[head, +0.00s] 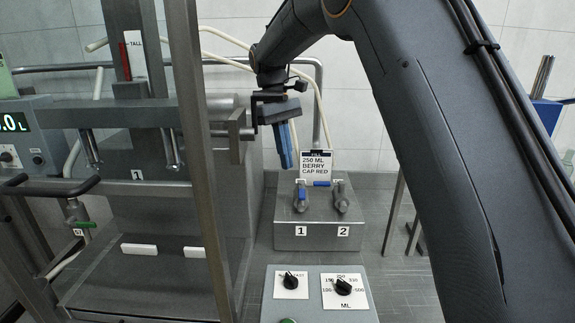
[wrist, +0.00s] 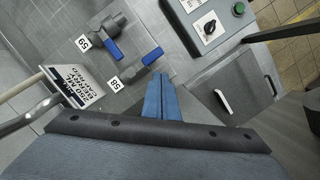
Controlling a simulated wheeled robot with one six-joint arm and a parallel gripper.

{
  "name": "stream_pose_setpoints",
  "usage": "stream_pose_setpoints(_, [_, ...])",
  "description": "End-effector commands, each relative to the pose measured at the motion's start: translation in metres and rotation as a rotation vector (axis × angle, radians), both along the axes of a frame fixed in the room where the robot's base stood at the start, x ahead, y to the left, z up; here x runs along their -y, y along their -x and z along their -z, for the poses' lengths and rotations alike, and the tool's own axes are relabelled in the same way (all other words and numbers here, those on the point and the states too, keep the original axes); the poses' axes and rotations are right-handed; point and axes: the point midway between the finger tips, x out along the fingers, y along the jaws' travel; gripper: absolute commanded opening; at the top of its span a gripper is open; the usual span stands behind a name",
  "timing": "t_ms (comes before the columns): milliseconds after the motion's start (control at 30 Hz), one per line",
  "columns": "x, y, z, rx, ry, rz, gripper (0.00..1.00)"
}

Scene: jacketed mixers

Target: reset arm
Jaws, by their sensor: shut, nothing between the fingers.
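My gripper (head: 287,165) hangs from the end of my arm in the head view, fingers pointing down. It is above and slightly behind the left part of a grey two-valve block (head: 318,231). In the wrist view the blue fingers of my gripper (wrist: 159,76) are together with nothing between them. My arm (head: 425,130) reaches in from the right and bends down at the wrist. The fingers appear clear of the valves, though the exact gap is hard to tell.
Valves 1 (head: 301,199) and 2 (head: 341,198) stand before a sign (head: 316,163) reading "250 ML BERRY CAP RED". A dial panel (head: 318,300) is nearer. A steel machine frame (head: 200,150) rises at left. The tiled floor (head: 400,275) at right is partly open.

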Motion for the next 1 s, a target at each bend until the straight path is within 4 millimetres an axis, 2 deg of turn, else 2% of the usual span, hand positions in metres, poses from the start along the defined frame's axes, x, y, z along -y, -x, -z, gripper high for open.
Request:
stream_pose_setpoints(267, [0.004,0.002,0.002,0.005,-0.002,0.011,0.00])
stream_pose_setpoints(367, [0.017,0.011,0.009,0.023,-0.011,0.047,0.00])
stream_pose_setpoints(467, [0.038,0.029,0.024,0.056,-0.026,0.114,0.00])
stream_pose_setpoints(667, [0.086,0.084,0.060,0.145,-0.065,0.289,0.00])
stream_pose_setpoints(800, [0.115,0.133,0.086,0.206,-0.090,0.418,0.00])
stream_pose_setpoints(1000, [0.148,0.211,0.120,0.289,-0.120,0.596,0.00])
